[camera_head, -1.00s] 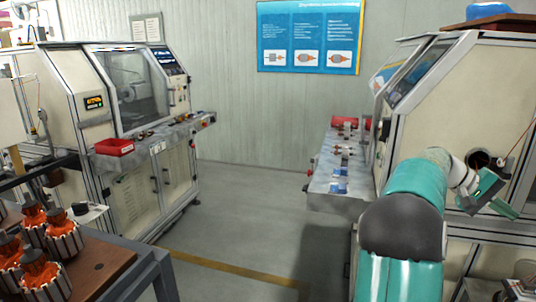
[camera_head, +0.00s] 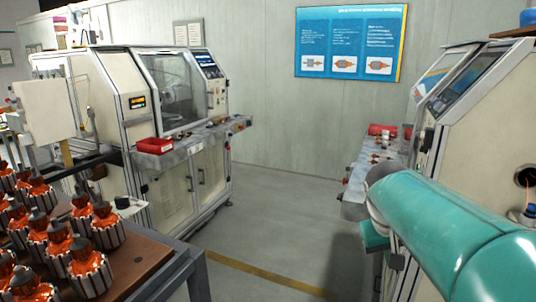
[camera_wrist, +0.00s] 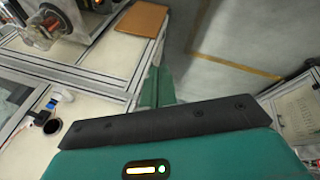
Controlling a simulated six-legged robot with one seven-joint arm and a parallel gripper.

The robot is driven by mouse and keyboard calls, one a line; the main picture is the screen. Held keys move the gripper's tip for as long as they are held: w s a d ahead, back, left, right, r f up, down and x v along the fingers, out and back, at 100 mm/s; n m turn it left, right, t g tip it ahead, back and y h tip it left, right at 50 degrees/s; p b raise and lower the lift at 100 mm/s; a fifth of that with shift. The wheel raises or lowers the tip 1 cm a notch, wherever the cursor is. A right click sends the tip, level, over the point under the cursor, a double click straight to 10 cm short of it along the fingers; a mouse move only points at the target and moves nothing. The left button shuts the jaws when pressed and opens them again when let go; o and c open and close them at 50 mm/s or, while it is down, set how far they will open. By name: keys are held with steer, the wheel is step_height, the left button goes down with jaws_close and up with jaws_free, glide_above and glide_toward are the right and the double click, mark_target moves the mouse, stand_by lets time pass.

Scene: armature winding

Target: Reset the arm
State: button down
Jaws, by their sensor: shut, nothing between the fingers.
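My arm is a teal and grey tube at the right of the head view, reaching in from the right edge in front of the right machine. My gripper shows in the wrist view (camera_wrist: 157,88) as teal fingers beyond a black-edged teal housing. The fingers are shut with nothing between them. They hang over the floor beside a pale machine. In the head view the gripper is mostly hidden by my own arm; a small teal part shows below the wrist.
The right machine (camera_head: 492,130) stands close to my arm. The left machine (camera_head: 120,100) carries a red tray (camera_head: 155,145) on its ledge. A table (camera_head: 145,255) with several orange-wound armatures (camera_head: 90,265) is at lower left. The floor (camera_head: 290,220) between is clear.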

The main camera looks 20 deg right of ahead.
steer(key=s+a+f+n+t+y, duration=0.2)
steer(key=s+a, duration=0.1)
steer(key=a, duration=0.9)
steer(key=s+a+f+n+t+y, duration=0.1)
steer(key=s+a+f+y, duration=0.1)
steer(key=a, duration=1)
steer(key=shift+s+f+n+t, duration=0.4)
steer(key=shift+s+f, duration=0.15)
steer(key=shift+s, duration=0.55)
steer(key=shift+d, duration=0.3)
